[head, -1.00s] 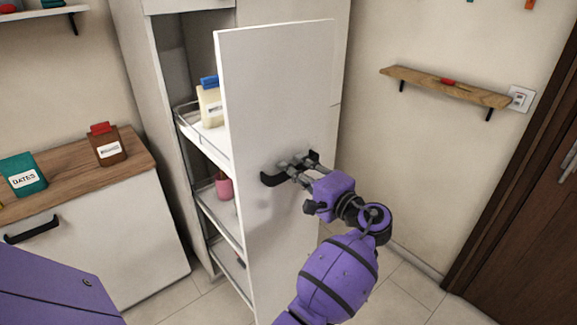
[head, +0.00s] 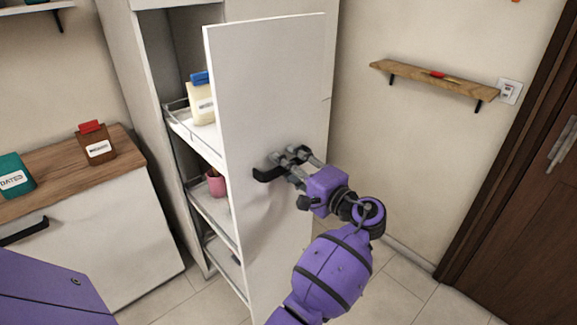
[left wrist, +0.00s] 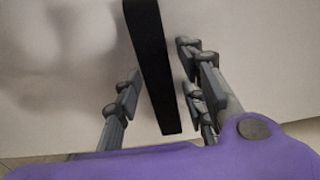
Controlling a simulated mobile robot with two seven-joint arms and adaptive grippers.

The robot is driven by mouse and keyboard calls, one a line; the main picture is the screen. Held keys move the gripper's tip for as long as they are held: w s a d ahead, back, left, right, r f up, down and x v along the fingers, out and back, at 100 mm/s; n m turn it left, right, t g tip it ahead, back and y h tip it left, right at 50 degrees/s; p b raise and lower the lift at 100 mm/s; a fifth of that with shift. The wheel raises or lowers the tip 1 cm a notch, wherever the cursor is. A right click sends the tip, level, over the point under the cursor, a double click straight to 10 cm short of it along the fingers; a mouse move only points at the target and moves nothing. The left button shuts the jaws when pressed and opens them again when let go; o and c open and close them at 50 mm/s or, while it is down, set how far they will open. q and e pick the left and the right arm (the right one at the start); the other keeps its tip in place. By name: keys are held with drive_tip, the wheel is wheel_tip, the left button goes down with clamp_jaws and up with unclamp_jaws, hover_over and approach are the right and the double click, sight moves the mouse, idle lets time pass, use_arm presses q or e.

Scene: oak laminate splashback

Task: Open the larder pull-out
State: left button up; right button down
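The larder pull-out stands well out of its tall cabinet, its white front panel (head: 270,90) facing me and its wire-railed shelves (head: 205,148) showing behind. A black bar handle (head: 268,174) is on the front panel. My left gripper (head: 291,161) is at the handle with its fingers spread. In the left wrist view the handle (left wrist: 152,70) runs between the fingers of the gripper (left wrist: 160,95), with gaps on both sides, so they do not clamp it. The far end of the handle is partly hidden by the fingers in the head view. My right gripper is not in view.
A cream packet with a blue clip (head: 201,103) and a pink pot (head: 216,184) stand on the shelves. A wooden counter (head: 65,170) with packets is at left. A wall shelf (head: 435,82) and a brown door (head: 515,200) are at right. Tiled floor shows between.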

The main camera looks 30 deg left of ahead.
use_arm(q)
drive_tip(key=v, duration=1.2)
drive_tip(key=w+d+f+m+t+h, duration=0.2)
drive_tip(key=w+d+f+t+h, duration=0.3)
drive_tip(key=w+h, duration=0.2)
drive_tip(key=s+d+f+h+p, duration=0.1)
drive_tip(key=s+f+h, duration=0.15)
drive_tip(key=f, duration=0.35)
drive_tip(key=s+f+h, duration=0.1)
drive_tip(key=f+h, duration=0.3)
drive_tip(key=f, duration=0.2)
drive_tip(key=s+a+f+n+g+h, duration=0.1)
drive_tip(key=s+f, duration=0.4)
drive_tip(key=s, duration=0.8)
drive_tip(key=s+a+f+n+g+h+p, duration=0.1)
drive_tip(key=s+a+f+n, duration=0.2)
drive_tip(key=s, duration=1.1)
drive_tip(key=s+a+f+n+g+h+p, duration=0.1)
drive_tip(key=s+a+f, duration=0.3)
drive_tip(key=s+f, duration=0.5)
drive_tip(key=s+n, duration=0.1)
drive_tip(key=s, duration=0.3)
drive_tip(key=shift+s+a+f, duration=0.2)
drive_tip(key=shift+a, duration=0.2)
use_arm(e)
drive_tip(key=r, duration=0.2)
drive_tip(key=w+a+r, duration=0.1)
